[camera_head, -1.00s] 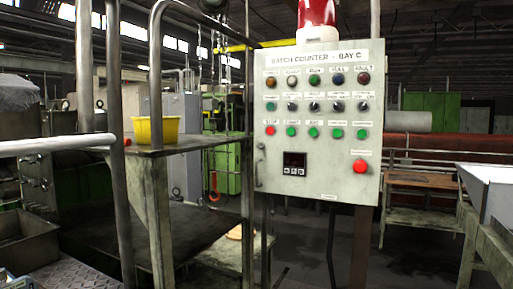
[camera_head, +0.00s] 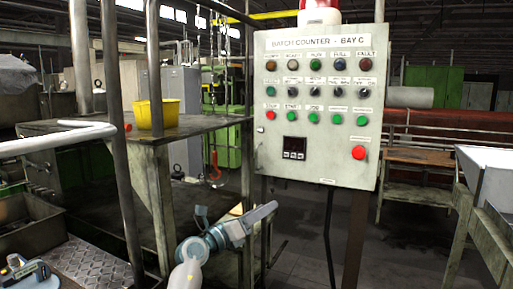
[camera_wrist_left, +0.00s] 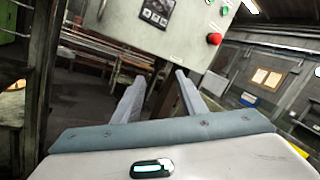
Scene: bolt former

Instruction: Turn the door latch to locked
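The grey control cabinet (camera_head: 315,172), labelled "Batch Counter - Bay C", stands upright with its front facing me. Its lower part also shows in the left wrist view (camera_wrist_left: 125,25), tilted, with the red button at the right. My right gripper is in neither view.
A steel bench with a yellow bin (camera_head: 157,114) and upright posts stands to the left. An orange hook (camera_head: 214,168) hangs behind. A pale hopper (camera_head: 489,172) on a stand is at the right. The cabinet's post runs down below it.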

